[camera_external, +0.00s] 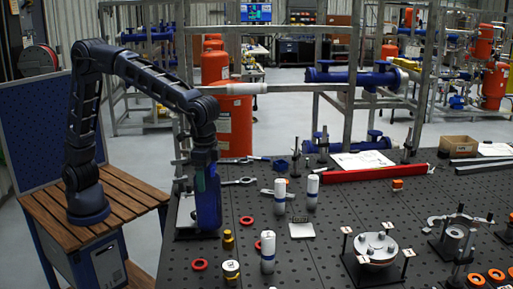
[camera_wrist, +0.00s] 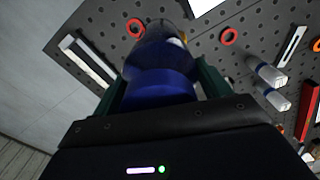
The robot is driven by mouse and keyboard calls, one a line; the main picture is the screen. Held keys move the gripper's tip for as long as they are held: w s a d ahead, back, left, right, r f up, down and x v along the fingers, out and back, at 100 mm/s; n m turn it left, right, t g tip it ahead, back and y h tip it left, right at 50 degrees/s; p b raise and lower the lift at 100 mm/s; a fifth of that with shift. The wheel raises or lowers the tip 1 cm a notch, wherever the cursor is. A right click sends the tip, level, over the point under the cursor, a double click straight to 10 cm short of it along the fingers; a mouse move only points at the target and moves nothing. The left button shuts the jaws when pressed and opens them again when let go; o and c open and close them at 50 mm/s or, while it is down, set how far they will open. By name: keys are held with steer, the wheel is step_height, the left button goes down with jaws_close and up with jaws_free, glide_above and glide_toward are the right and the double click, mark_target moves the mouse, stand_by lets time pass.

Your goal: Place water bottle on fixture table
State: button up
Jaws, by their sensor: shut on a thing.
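The blue water bottle (camera_external: 208,208) is upright at the left end of the dark, perforated fixture table (camera_external: 345,218). My gripper (camera_external: 205,172) points down and is shut on the bottle from above. In the wrist view, the blue bottle (camera_wrist: 160,88) fills the space between the two green-grey fingers, its far end dark and glossy over the perforated table top (camera_wrist: 215,58). The bottle's bottom is low, close to the table top; I cannot tell whether it touches.
A metal bracket (camera_external: 184,215) stands just left of the bottle. Red rings (camera_external: 200,265), a yellow-and-black piece (camera_external: 228,240) and white-and-blue cylinders (camera_external: 268,250) are nearby on the right. A round clamp fixture (camera_external: 375,248) stands farther right. A wooden-topped cart (camera_external: 130,205) is at left.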

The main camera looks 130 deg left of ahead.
steer(key=w+d+f+m, duration=0.15)
steer(key=d+m, duration=0.35)
steer(key=d, duration=0.6)
steer(key=s+a+r+n, duration=0.2)
steer(key=a+n, duration=0.3)
steer(key=a, duration=0.7)
steer(key=s+a+r+n, duration=0.25)
steer(key=a+n, duration=0.25)
steer(key=a, duration=0.6)
steer(key=s+a+r+n, duration=0.2)
steer(key=s+a+n, duration=0.3)
steer(key=a, duration=0.5)
steer(key=s+a+r+n, duration=0.2)
steer(key=s+a+n, duration=0.3)
steer(key=a, duration=0.5)
steer(key=s, duration=0.2)
steer(key=shift+s+r, duration=0.3)
steer(key=shift+r, duration=0.1)
steer(key=shift+f, duration=0.1)
step_height(320, 180, down, 20)
steer(key=shift+r, duration=0.25)
steer(key=shift+f, duration=0.2)
steer(key=o, duration=1.9)
steer(key=shift+c, duration=0.2)
steer(key=shift+a, duration=0.1)
